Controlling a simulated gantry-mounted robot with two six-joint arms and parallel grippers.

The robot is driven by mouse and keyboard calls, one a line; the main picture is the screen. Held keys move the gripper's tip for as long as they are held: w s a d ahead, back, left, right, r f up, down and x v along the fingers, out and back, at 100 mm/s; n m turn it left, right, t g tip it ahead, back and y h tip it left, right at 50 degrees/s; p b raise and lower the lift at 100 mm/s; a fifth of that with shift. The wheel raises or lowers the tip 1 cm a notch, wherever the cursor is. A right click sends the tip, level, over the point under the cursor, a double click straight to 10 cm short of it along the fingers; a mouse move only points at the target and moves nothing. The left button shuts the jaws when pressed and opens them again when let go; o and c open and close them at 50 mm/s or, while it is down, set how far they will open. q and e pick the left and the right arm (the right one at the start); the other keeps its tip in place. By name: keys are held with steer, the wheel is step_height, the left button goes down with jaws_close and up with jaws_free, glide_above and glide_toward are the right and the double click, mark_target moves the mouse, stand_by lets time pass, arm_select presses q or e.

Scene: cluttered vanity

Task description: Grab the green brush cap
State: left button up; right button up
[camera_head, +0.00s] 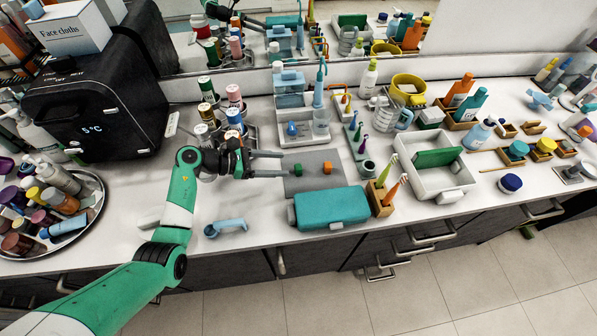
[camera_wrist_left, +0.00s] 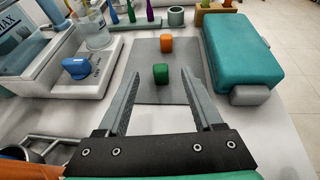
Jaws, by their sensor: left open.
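The green brush cap (camera_head: 298,167) is a small green block on a grey mat (camera_head: 310,184). In the left wrist view the green cap (camera_wrist_left: 161,73) lies ahead, between the lines of the fingers and just beyond their tips. An orange cap (camera_head: 327,168) stands beside it on the mat, and shows behind it in the left wrist view (camera_wrist_left: 166,43). My left gripper (camera_head: 281,164) is open and empty, its two fingers pointing at the green cap from the left. My right gripper is not in view.
A teal case (camera_head: 331,207) lies at the mat's front edge. A white tray with a blue item (camera_head: 292,129) stands behind the mat. Cups with bottles (camera_head: 232,122) stand behind my left gripper.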

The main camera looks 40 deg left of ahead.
mark_target(297, 167)
arm_select(q)
steer(key=shift+f, duration=0.9)
steer(key=shift+w+d, duration=0.3)
steer(key=shift+w, duration=0.25)
steer(key=b+x, duration=0.2)
steer(key=x, duration=0.4)
jaws_close()
